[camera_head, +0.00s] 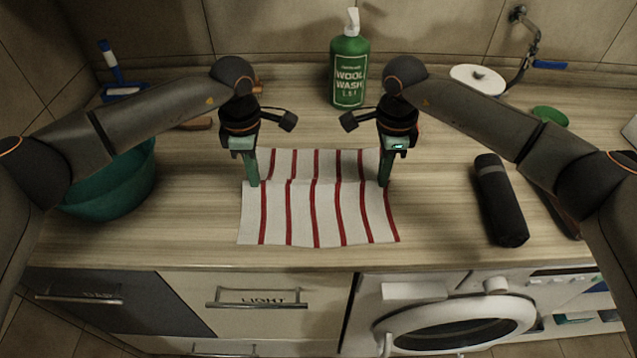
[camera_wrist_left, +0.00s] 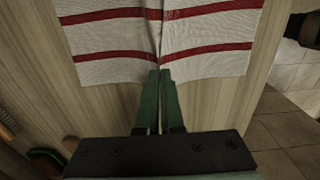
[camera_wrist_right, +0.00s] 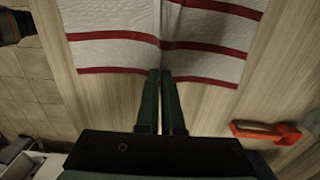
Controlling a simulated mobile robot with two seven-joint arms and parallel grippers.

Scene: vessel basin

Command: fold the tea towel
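The tea towel (camera_head: 300,212), white with red stripes, lies on the wooden counter, with a raised crease running left to right across it. It also shows in the left wrist view (camera_wrist_left: 110,42) and the right wrist view (camera_wrist_right: 205,48). My left gripper (camera_head: 253,184) is at the towel's left edge, at the crease. Its fingers (camera_wrist_left: 163,72) are shut on the cloth. My right gripper (camera_head: 385,184) is at the right edge, at the same crease. Its fingers (camera_wrist_right: 160,72) are also shut on the cloth. The fingers hide the pinched corners.
A green wool wash bottle (camera_head: 349,70) stands behind the towel. A teal basin (camera_head: 115,190) is at left, partly behind my arm. A dark roll (camera_head: 500,200) lies at right. A white dish (camera_head: 478,78) is at the back right. The counter in front of the towel is clear.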

